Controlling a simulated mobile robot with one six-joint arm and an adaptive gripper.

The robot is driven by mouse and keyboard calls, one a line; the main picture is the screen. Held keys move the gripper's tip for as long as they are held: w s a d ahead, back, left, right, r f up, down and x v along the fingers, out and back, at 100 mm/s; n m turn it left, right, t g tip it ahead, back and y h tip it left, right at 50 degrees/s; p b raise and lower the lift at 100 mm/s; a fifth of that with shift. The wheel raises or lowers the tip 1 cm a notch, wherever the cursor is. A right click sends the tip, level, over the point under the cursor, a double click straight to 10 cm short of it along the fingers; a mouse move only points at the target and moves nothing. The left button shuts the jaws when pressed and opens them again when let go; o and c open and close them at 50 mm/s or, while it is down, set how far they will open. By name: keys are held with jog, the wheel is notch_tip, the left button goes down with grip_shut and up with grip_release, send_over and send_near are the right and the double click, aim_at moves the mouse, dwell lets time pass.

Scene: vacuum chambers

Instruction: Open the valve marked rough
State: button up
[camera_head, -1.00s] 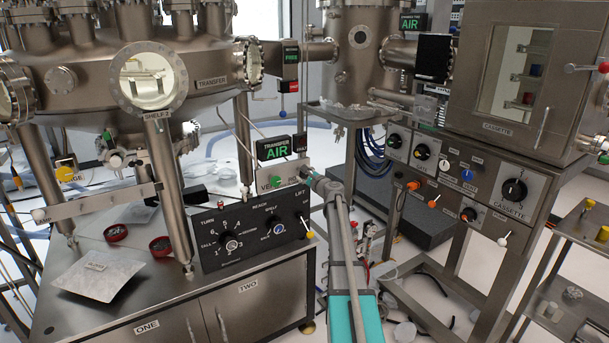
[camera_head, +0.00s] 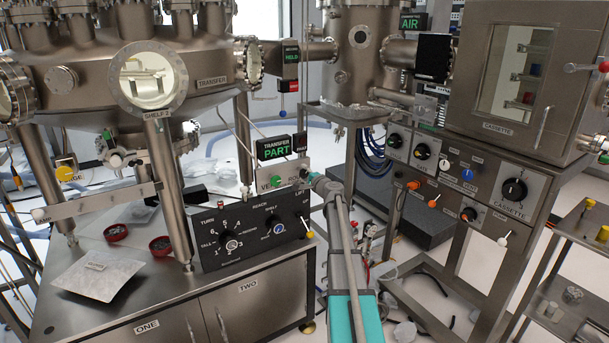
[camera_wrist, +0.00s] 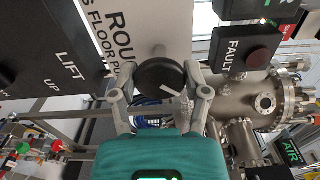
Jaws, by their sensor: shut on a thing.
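A white plate (camera_wrist: 160,25) in the wrist view reads "ROU" and, below, part of "FLOOR PU"; the rest is cut off. A black round knob (camera_wrist: 162,77) sits at its edge. My gripper (camera_wrist: 163,84) is shut around this knob, one finger on each side. In the head view my gripper (camera_head: 311,180) is at the right end of the small valve plate (camera_head: 290,171). The arm hides that end and the knob. A green knob (camera_head: 276,181) by the "VE" lettering is on the plate's left. The display (camera_head: 276,148) above reads "TRANSFER PART".
A black panel (camera_head: 250,240) with TURN, REACH and LIFT controls stands just below and left of my gripper. A FAULT box (camera_wrist: 237,47) is close on the right in the wrist view. The cassette control panel (camera_head: 455,185) stands to the right.

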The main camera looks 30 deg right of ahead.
jog(key=n, duration=0.4)
jog(key=shift+n, duration=2.3)
jog(key=o, duration=1.2)
jog(key=shift+w+f, duration=0.1)
jog(key=shift+c, duration=0.2)
jog(key=shift+s, duration=0.2)
jog(key=s, duration=1.1)
jog(key=shift+s+a, duration=0.2)
jog(key=shift+s, duration=0.15)
